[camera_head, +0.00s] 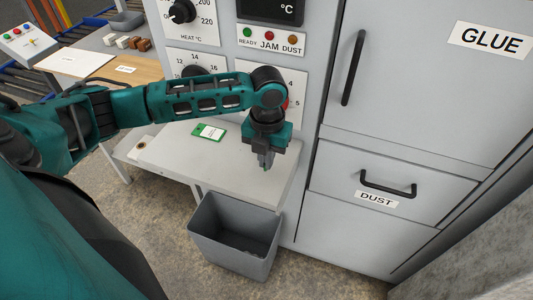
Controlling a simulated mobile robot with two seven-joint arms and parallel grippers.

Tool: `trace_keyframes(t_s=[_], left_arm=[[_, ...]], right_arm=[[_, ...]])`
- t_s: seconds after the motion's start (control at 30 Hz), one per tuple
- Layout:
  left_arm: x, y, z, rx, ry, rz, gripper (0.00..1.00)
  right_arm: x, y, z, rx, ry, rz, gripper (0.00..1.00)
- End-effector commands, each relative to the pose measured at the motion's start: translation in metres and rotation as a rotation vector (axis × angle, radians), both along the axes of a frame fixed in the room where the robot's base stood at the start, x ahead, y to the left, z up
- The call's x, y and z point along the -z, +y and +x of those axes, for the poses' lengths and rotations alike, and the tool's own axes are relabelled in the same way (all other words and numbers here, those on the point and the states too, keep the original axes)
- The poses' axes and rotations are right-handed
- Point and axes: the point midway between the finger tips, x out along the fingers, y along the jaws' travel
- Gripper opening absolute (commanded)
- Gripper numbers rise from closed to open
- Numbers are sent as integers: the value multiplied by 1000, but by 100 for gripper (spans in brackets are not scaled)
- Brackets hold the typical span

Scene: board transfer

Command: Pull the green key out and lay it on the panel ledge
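The green key (208,132), a flat green tag with a white label, lies flat on the light grey panel ledge (182,160), near its back edge. My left gripper (266,163) points down over the right part of the ledge, to the right of the key and apart from it. Its fingers show as one narrow dark block, so I cannot tell whether they are open or shut. No object shows in them. My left arm hides part of the panel behind, including most of a dial and a red knob. My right gripper is out of view.
A grey open bin (236,238) stands on the floor below the ledge's front edge. A cabinet drawer marked DUST (376,198) and a door marked GLUE (490,40) are at the right. Several small blocks and papers lie on the table at the back left.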

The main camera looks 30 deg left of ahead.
Motion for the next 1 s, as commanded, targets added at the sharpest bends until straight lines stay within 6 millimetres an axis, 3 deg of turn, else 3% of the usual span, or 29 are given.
trace_keyframes(t_s=[0.2, 0.53, 0.83, 1.0], left_arm=[[0, 0, 0, 0, 0, 0, 0], [0, 0, 0, 0, 0, 0, 34], [-3, 0, 0, 0, -1, -1, 34], [-27, 0, 1, 0, -4, 0, 34]], right_arm=[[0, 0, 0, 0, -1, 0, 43], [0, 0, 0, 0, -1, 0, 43], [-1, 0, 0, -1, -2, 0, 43], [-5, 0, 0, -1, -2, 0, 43]])
